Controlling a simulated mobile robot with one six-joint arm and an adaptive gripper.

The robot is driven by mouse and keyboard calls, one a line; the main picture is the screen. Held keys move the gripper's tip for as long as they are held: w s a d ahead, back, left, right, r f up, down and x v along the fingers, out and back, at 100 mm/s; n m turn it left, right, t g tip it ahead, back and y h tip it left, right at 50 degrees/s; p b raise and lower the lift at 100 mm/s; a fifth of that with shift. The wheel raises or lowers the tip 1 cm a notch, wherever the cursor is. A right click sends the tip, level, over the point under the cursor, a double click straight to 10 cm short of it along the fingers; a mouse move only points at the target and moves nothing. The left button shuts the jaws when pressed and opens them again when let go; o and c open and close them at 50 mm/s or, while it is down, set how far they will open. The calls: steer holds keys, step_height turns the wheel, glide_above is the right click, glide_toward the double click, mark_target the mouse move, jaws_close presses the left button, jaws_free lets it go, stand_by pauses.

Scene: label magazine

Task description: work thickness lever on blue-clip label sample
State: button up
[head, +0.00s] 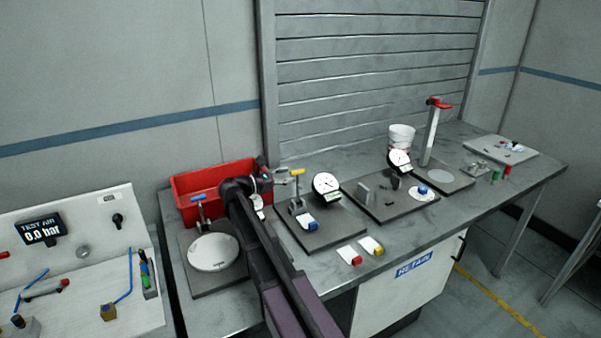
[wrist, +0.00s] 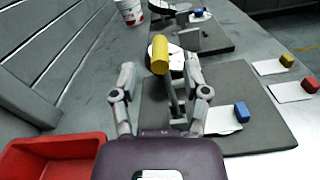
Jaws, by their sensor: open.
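The thickness gauge's yellow lever handle (head: 297,172) tops a post on a dark base plate (head: 335,235). Its round white dial (head: 326,182) stands to the right. The blue-clip label sample (head: 307,221) lies on the plate by the post; its blue clip (wrist: 242,112) also shows in the wrist view. My gripper (head: 287,177) is just left of the lever in the head view. In the wrist view the open fingers stand either side of the yellow handle (wrist: 160,55), the right finger very near it; I cannot tell whether they touch. The handle partly hides the dial.
A red bin (head: 190,183) stands behind my arm. Samples with red (head: 356,260) and yellow (head: 378,249) clips lie in front of the plate. Another dial station (head: 400,163) and a white bucket (head: 402,135) stand to the right. A round plate station (head: 213,252) is at left.

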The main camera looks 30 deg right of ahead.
mark_target(300, 171)
steer(key=shift+w+d, duration=0.1)
steer(key=shift+d, duration=2.45)
steer(key=shift+c, duration=0.2)
jaws_close()
